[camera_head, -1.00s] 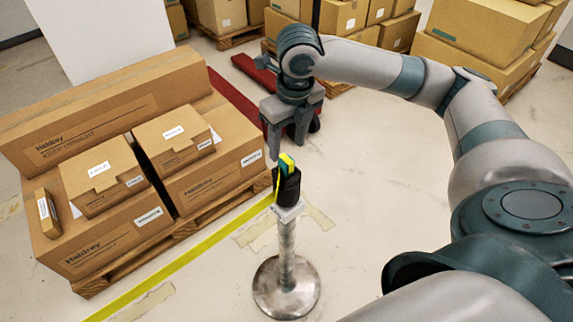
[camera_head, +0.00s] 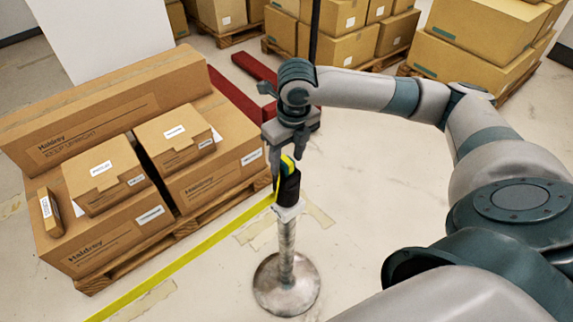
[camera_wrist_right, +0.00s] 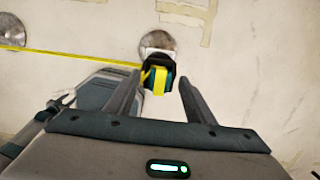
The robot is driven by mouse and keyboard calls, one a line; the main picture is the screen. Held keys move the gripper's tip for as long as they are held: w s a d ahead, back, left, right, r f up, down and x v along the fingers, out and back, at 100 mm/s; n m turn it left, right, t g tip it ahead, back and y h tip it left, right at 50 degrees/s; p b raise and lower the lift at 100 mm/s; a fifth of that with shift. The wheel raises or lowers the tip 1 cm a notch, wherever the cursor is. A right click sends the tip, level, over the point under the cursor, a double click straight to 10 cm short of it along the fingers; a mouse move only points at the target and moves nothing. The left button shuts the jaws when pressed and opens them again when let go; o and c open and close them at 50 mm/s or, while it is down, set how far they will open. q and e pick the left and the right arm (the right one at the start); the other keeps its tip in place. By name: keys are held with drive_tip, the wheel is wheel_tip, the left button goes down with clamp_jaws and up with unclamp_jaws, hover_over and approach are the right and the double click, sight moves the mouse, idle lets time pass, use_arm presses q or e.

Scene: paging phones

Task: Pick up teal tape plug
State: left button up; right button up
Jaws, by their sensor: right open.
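The teal tape plug (camera_head: 287,166), teal with a yellow band, sits in the top of a black holder (camera_head: 289,190) on a metal post. In the right wrist view the plug (camera_wrist_right: 160,79) shows between the two fingers, near their tips. My right gripper (camera_head: 287,172) is open, pointing down at the plug, with a finger on either side of it. I cannot tell whether a finger touches it. The far finger is partly hidden in the head view. My left gripper is not in view.
A yellow tape line (camera_head: 190,257) runs from the holder toward the lower left. The post stands on a round metal base (camera_head: 287,285). Cardboard boxes on a pallet (camera_head: 100,279) stand to the left. More boxes (camera_head: 480,35) are at the back. The floor right of the post is clear.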

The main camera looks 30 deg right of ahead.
drive_tip(key=shift+f, duration=0.8)
drive_tip(key=shift+c, duration=0.7)
